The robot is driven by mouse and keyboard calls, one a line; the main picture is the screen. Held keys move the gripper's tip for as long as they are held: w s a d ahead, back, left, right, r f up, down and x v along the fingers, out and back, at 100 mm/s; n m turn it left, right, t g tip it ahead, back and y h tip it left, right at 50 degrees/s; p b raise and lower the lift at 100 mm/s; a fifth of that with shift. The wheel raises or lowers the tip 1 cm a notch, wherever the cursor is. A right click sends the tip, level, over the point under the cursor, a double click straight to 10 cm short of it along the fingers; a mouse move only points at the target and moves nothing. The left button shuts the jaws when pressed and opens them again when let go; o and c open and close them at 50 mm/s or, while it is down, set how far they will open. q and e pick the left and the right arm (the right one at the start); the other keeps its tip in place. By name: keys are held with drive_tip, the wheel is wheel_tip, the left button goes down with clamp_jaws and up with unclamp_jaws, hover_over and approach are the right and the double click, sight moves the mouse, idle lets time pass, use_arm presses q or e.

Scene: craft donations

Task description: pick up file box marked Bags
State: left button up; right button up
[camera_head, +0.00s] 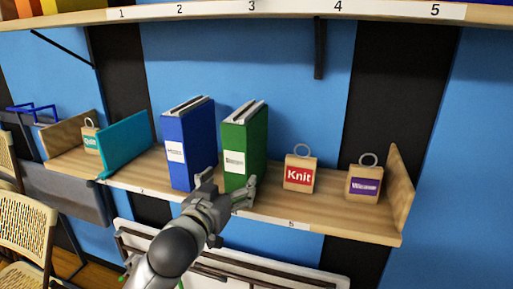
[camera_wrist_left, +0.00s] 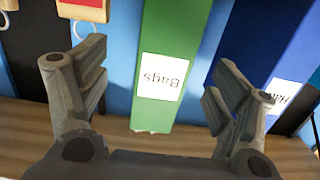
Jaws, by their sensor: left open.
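The file box marked Bags is a tall green binder (camera_head: 246,143) standing upright on the wooden shelf. In the left wrist view the green binder (camera_wrist_left: 170,45) fills the middle, and its white label reads "Bags" upside down. My left gripper (camera_head: 226,183) is at the lower front of this binder, open and empty. In the wrist view the fingers (camera_wrist_left: 158,62) frame the binder's spine, one toward each side; I cannot tell how far they reach past its front. The gripper hides the binder's lower left part in the head view. My right gripper is not in view.
A blue binder (camera_head: 188,140) stands close to the left of the green one. A Knit tag block (camera_head: 299,176) and a purple-labelled block (camera_head: 363,184) stand to the right. A teal divider (camera_head: 126,145) is farther left. A numbered shelf (camera_head: 290,9) runs overhead.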

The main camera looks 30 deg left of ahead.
sight(237, 160)
use_arm(q)
wheel_tip(237, 160, up, 3)
drive_tip(key=shift+w+r+t, duration=0.1)
drive_tip(key=shift+w+t, duration=0.05)
drive_tip(key=shift+t, duration=0.25)
drive_tip(key=p+x, duration=0.1)
drive_tip(key=x, duration=0.3)
drive_tip(key=shift+w+a, duration=0.15)
drive_tip(key=shift+w, duration=0.15)
drive_tip(key=w, duration=0.1)
drive_tip(key=w+a+p, duration=0.1)
drive_tip(key=w, duration=0.1)
drive_tip(key=w+f+p, duration=0.1)
drive_tip(key=shift+w+a, duration=0.2)
drive_tip(key=shift+a, duration=0.2)
drive_tip(key=shift+w+a, duration=0.1)
drive_tip(key=shift+w, duration=0.35)
drive_tip(key=c, duration=1.3)
drive_tip(key=shift+c, duration=0.5)
drive_tip(key=shift+r, duration=0.1)
